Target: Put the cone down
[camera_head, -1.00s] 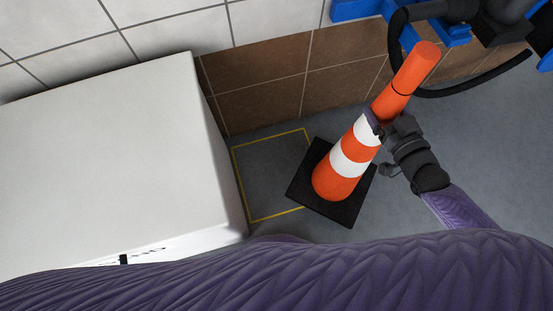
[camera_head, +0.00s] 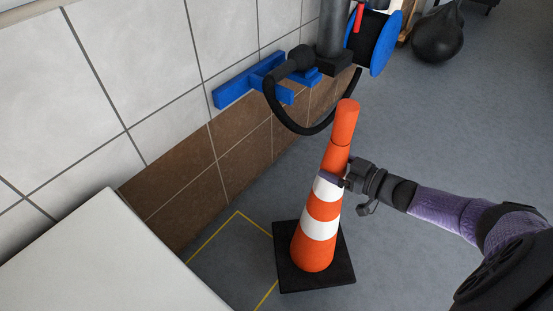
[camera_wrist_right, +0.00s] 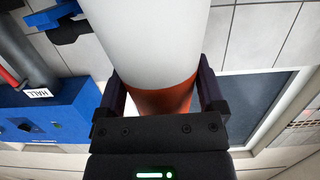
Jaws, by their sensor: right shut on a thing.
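The orange and white striped cone (camera_head: 318,211) with a square black base (camera_head: 338,276) is right of centre in the head view. Its top leans a little to the right in the picture. My right gripper (camera_head: 338,181) is shut on the cone's upper part from the right. In the right wrist view the cone's white band (camera_wrist_right: 148,35) lies between the two fingers (camera_wrist_right: 165,95). The base overlaps the right side of a yellow floor outline (camera_head: 211,236). I cannot tell whether the base touches the floor. My left gripper is not in view.
A white box-like unit (camera_head: 100,265) stands at lower left. A tiled wall (camera_head: 130,70) has a blue bracket (camera_head: 250,80) and a black hose (camera_head: 300,128) close behind the cone's top. A dark punching-bag shape (camera_head: 438,36) is at upper right. Grey floor is open at right.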

